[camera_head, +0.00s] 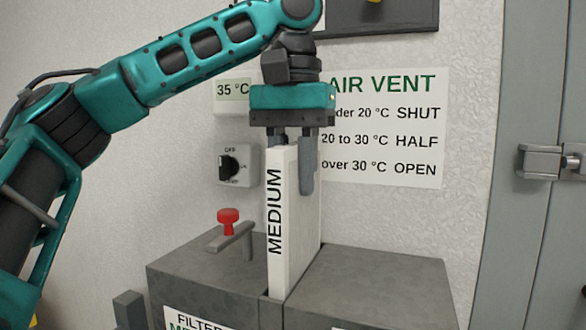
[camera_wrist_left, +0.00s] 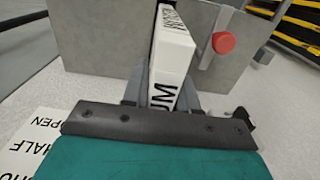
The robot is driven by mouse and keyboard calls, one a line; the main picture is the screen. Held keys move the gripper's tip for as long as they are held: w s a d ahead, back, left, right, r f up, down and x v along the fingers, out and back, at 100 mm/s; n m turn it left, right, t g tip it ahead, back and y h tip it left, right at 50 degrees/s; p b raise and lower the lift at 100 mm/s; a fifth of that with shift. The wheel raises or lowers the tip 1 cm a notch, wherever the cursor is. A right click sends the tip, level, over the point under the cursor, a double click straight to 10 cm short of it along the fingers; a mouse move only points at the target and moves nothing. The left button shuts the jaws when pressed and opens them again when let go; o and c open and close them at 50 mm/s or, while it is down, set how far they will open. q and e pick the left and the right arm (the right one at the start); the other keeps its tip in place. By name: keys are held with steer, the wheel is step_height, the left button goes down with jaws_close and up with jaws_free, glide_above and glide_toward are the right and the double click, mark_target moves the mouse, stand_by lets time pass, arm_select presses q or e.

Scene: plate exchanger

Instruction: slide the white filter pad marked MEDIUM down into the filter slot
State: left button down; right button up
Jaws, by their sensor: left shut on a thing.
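The white filter pad marked MEDIUM (camera_head: 282,225) stands upright, its lettered narrow edge facing me. My left gripper (camera_head: 291,160) is above it, pointing down, shut on its upper part. The pad's lower end is at the filter slot (camera_head: 271,296) in the top of the grey box (camera_head: 375,285); how deep it sits inside is hidden. In the left wrist view the pad (camera_wrist_left: 172,60) runs away from between the fingers toward the grey box (camera_wrist_left: 100,40). My right gripper is not in view.
A red knob (camera_head: 228,215) on a grey lever stands left of the pad on the box top. A rotary switch (camera_head: 238,165), a 35 °C display (camera_head: 233,90) and an AIR VENT sign (camera_head: 385,125) are on the wall behind. A grey cabinet door (camera_head: 535,230) stands at right.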

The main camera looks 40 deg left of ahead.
mark_target(293, 214)
arm_select(q)
steer(key=shift+p, duration=0.45)
steer(key=shift+f, duration=0.1)
stand_by(0.4)
steer(key=shift+f+b, duration=1.4)
steer(key=shift+f, duration=1.25)
steer(key=shift+p, duration=0.55)
steer(key=shift+f, duration=0.1)
